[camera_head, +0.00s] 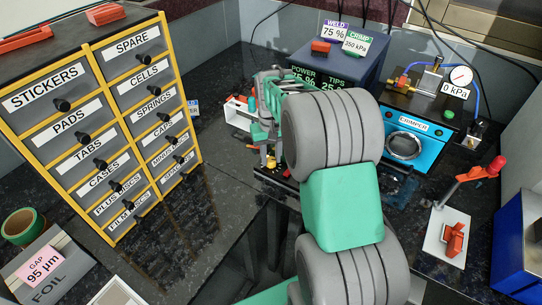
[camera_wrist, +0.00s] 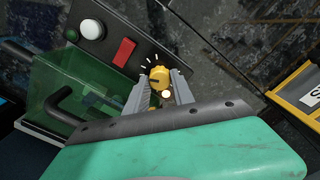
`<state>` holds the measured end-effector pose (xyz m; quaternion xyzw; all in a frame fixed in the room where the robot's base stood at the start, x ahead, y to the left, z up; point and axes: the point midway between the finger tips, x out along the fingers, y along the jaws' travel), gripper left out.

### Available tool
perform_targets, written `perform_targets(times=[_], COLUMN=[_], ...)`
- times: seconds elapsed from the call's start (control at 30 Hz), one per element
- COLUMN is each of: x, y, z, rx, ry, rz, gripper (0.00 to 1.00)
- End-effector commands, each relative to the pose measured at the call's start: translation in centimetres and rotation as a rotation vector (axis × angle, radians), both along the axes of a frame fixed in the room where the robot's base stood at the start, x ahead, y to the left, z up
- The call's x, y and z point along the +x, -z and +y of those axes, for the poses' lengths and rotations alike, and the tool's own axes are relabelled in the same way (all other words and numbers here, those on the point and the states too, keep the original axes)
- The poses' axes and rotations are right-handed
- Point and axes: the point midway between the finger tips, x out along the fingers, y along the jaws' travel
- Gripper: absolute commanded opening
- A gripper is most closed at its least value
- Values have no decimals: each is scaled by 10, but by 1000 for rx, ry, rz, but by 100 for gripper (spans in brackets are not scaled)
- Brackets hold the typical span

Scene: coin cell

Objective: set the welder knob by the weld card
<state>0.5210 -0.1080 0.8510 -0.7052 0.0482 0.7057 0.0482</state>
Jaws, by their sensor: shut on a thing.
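The weld card (camera_head: 335,32) stands on top of the dark blue box in the head view and reads WELD 75 %. Green text (camera_head: 302,77) on the box's front shows POWER and what looks like 75 %, partly hidden by my arm. The yellow welder knob (camera_wrist: 158,75) sits on a dark panel (camera_wrist: 142,40) with white tick marks beside it. In the wrist view, my gripper (camera_wrist: 160,84) has its two grey fingers on either side of the knob, shut on it.
A red switch (camera_wrist: 124,51) and white button (camera_wrist: 92,29) sit near the knob. A clear green guard (camera_wrist: 75,85) with black handles is close to my left finger. In the head view are a crimp card (camera_head: 356,45), blue crimper (camera_head: 425,128) and labelled drawers (camera_head: 118,110).

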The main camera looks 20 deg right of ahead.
Motion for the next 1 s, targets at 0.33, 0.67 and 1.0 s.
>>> perform_targets(times=[0.33,0.67,1.0], x=[0,0,1], y=[-1,-1,-55], z=[0,0,-1], rx=[0,0,-2], ry=[2,2,2], rz=[-2,-1,-6], gripper=[42,51,51])
